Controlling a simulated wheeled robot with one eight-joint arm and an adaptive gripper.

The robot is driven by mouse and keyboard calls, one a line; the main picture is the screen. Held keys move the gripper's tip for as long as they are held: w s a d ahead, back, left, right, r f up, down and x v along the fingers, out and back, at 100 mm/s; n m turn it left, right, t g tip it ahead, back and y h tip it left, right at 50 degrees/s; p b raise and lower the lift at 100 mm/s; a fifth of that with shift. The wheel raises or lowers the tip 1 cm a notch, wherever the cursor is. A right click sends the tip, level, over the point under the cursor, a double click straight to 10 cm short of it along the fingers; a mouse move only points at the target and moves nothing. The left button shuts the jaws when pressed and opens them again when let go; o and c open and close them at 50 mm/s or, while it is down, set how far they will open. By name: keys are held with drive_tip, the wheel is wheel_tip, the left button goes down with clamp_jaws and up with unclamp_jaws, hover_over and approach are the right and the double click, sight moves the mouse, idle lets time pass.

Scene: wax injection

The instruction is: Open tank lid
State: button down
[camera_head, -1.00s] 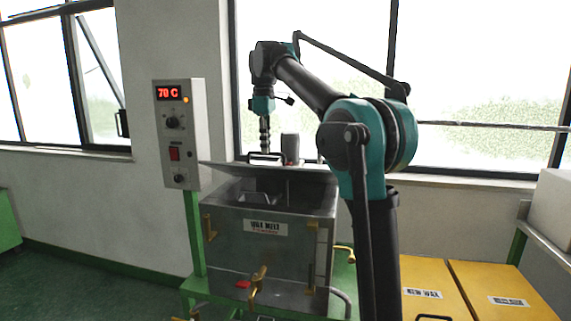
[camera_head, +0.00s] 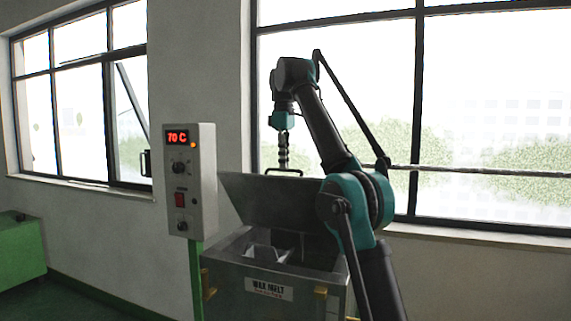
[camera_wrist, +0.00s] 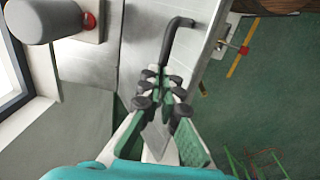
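The grey metal wax tank (camera_head: 225,285), labelled WAX MELT, stands below my arm. Its lid (camera_head: 250,200) is tilted up at the back, and the tank's inside shows. A dark bar handle (camera_head: 298,171) is by the lid's upper edge; it also shows in the wrist view (camera_wrist: 172,42). My gripper (camera_head: 283,163) is at this handle. In the wrist view my gripper's (camera_wrist: 162,76) dark fingertips are close together at the near end of the handle and appear shut on it. The exact contact is partly hidden by the fingers.
A control box (camera_head: 190,180) reading 70 C stands on a green post left of the tank. A grey cylinder (camera_wrist: 45,18) is near the handle in the wrist view. Windows and a sill (camera_head: 480,238) lie behind. A green cabinet (camera_head: 20,250) is at far left.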

drive_tip(key=shift+w+d+f, duration=0.15)
drive_tip(key=shift+w+d, duration=0.05)
drive_tip(key=shift+w, duration=0.35)
drive_tip(key=shift+w+d+f, duration=0.1)
drive_tip(key=shift+w+d, duration=0.1)
drive_tip(key=shift+w, duration=0.35)
drive_tip(key=c, duration=1.1)
unclamp_jaws()
drive_tip(key=shift+w+d+f, duration=0.2)
drive_tip(key=shift+w+f, duration=0.1)
drive_tip(key=shift+w, duration=0.2)
drive_tip(key=shift+s, duration=0.1)
drive_tip(key=shift+c, duration=0.4)
drive_tip(key=shift+s+a+r, duration=0.1)
drive_tip(key=shift+c, duration=0.7)
drive_tip(key=shift+s, duration=0.15)
